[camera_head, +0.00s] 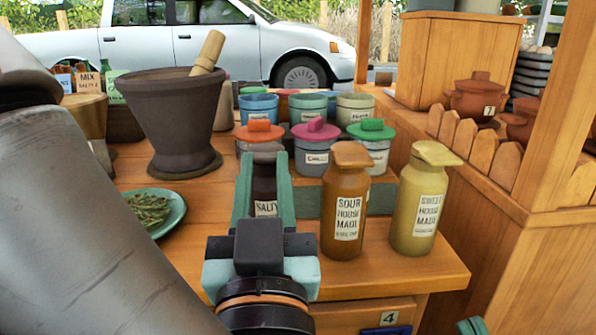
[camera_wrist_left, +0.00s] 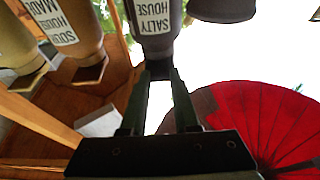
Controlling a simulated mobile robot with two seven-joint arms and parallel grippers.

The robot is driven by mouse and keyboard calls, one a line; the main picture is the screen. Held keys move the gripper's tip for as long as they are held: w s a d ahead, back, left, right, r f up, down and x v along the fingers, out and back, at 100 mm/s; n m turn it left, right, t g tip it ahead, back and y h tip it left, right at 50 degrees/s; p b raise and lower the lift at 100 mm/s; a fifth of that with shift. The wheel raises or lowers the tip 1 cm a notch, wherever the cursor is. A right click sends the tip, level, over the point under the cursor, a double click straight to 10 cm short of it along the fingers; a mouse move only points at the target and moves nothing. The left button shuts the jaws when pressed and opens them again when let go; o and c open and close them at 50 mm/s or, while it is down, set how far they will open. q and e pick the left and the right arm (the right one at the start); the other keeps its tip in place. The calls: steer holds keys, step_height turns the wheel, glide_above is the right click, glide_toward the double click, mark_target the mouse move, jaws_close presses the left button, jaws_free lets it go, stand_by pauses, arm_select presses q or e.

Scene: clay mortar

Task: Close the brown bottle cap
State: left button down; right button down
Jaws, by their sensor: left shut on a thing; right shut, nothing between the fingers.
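My left gripper (camera_head: 265,160) is shut on the small dark cap piece of the dark brown bottle labelled SALTY (camera_head: 266,185). In the left wrist view the fingertips (camera_wrist_left: 158,75) meet at that piece, and the dark bottle (camera_wrist_left: 155,25) shows beyond it. Just right of it in the head view stands an upright orange-brown bottle labelled SOUR (camera_head: 346,210), with a brown spouted cap (camera_head: 351,153) on top. I cannot tell whether the caps are fully seated. My right gripper (camera_head: 470,326) barely shows at the bottom edge, shut and empty.
Several lidded pots (camera_head: 317,148) stand behind the bottles. A large mortar (camera_head: 172,120) with a pestle (camera_head: 208,52) and a plate of herbs (camera_head: 155,210) are at left.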

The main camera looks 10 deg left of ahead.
arm_select(q)
steer(key=c, duration=0.6)
jaws_free()
steer(key=shift+c, duration=0.2)
steer(key=shift+r, duration=0.15)
